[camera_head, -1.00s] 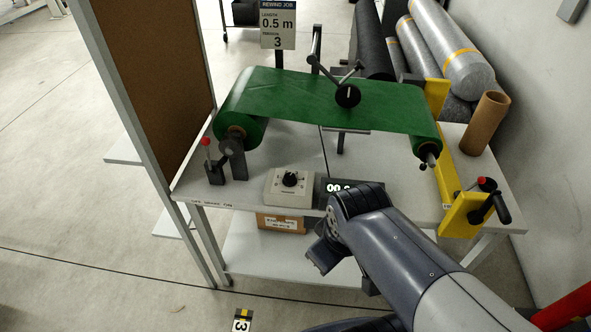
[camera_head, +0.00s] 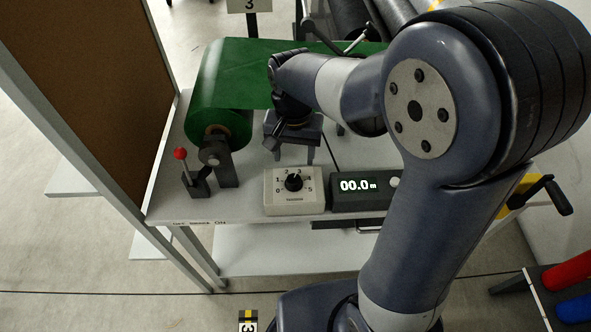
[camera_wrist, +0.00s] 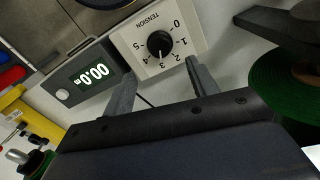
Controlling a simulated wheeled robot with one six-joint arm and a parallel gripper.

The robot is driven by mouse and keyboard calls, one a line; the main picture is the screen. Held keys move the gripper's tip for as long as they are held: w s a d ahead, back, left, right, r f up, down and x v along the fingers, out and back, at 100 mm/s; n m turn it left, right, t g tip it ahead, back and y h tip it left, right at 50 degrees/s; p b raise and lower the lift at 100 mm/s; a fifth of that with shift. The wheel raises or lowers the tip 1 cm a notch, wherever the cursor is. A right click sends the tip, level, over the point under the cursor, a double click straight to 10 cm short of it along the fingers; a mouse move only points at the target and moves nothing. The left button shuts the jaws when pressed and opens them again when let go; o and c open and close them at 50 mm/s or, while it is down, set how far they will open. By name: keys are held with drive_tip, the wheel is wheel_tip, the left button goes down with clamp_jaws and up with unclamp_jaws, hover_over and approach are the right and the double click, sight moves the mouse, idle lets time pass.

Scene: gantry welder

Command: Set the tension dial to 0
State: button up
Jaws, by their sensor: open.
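The tension dial is a black round knob (camera_head: 294,182) on a cream box (camera_head: 272,204) at the front of the table. In the wrist view the knob (camera_wrist: 160,43) sits on its panel (camera_wrist: 135,30), marked TENSION and 0 to 5. Its white mark appears to point near 3. My gripper (camera_head: 280,138) is above and behind the box, in front of the green roll. In the wrist view my gripper (camera_wrist: 161,80) is open and empty, its two fingers apart, with the knob beyond and between their tips. The gripper does not touch the knob.
A length display (camera_head: 358,186) reading 00.0 m stands right of the dial box. A red-knobbed lever (camera_head: 186,165) and the green roll (camera_head: 215,110) are to the left. A brown board (camera_head: 80,70) stands at the far left. My arm hides much of the table's right side.

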sight(294, 178)
wheel_tip(294, 178, down, 8)
drive_tip(key=shift+f, duration=0.2)
drive_tip(key=c, duration=1)
